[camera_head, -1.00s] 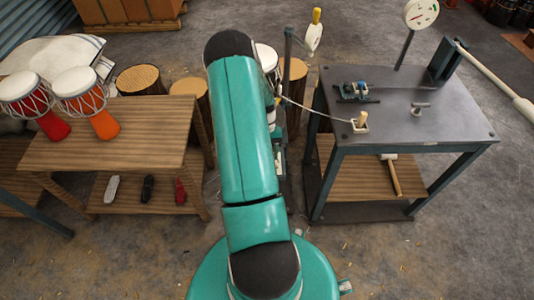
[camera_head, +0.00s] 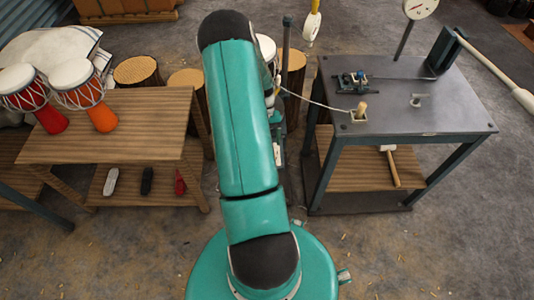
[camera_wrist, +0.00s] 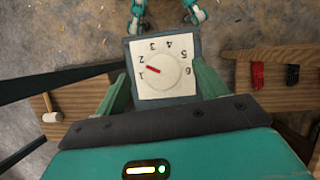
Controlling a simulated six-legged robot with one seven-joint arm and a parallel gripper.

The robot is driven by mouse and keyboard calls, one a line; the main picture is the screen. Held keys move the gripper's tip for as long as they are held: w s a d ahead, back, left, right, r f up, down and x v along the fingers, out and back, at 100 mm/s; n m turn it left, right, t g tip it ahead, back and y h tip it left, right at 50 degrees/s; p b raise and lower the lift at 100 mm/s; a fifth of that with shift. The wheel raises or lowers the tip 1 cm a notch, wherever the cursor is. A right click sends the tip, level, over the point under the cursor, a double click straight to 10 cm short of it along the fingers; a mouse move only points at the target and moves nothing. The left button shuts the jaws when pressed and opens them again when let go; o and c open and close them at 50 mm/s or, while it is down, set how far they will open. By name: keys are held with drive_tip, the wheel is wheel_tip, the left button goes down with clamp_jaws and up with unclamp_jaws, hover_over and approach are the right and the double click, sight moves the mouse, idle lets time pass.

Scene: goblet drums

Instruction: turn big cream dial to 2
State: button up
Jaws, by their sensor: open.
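The big cream dial (camera_wrist: 178,76) sits on a pale square plate (camera_wrist: 150,93) with a dark grey frame in the wrist view. My gripper (camera_wrist: 163,78) is open, with one green finger on the left and one on the right of the plate. Whether the fingers touch anything is unclear. In the head view my arm hides the dial and my gripper.
A dark metal table (camera_head: 440,112) stands on the right, with a cord running to it and a round white gauge (camera_head: 420,8) behind. A wooden bench (camera_head: 130,130) with goblet drums (camera_head: 72,82) stands on the left. Log stools (camera_head: 136,72) are behind. Bare floor lies in front.

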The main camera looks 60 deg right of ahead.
drive_tip(key=s+a+r, duration=0.6)
drive_tip(key=a+r, duration=0.3)
drive_tip(key=a, duration=0.3)
drive_tip(key=shift+s+a+r, duration=0.15)
drive_tip(key=shift+a+r, duration=0.05)
drive_tip(key=shift+r, duration=0.05)
